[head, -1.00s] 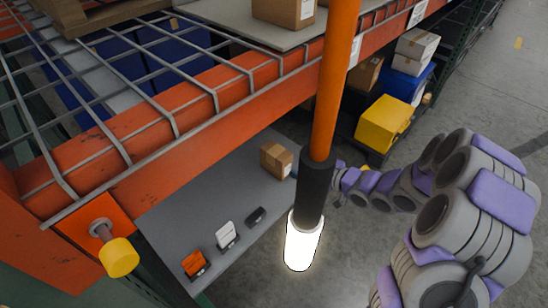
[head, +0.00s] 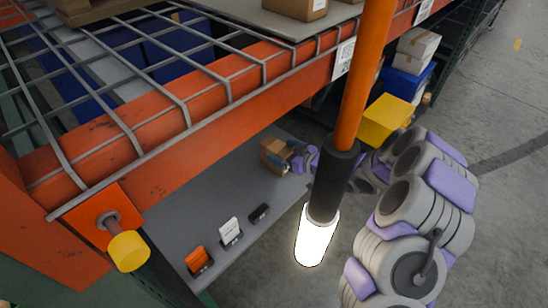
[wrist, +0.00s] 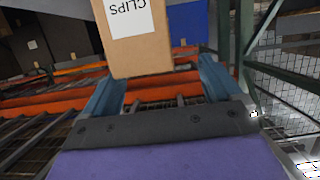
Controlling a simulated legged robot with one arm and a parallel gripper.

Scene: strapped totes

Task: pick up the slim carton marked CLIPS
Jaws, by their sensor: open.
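The slim brown carton marked CLIPS (wrist: 150,55) shows in the wrist view, its white label upside down. Its lower end lies between the two blue fingers of my gripper (wrist: 163,72), which are apart with a gap on the right side. In the head view the carton (head: 270,150) stands on the grey shelf, and my gripper (head: 288,161) is at its right side. The fingers partly cover that side there. I cannot tell whether either finger touches it.
An orange beam (head: 140,140) with wire mesh runs above the shelf (head: 205,195). A glowing white lamp (head: 317,238) on an orange pole hangs before my arm. Small orange, white and black items stand at the shelf's front left. A yellow bin (head: 385,120) stands behind.

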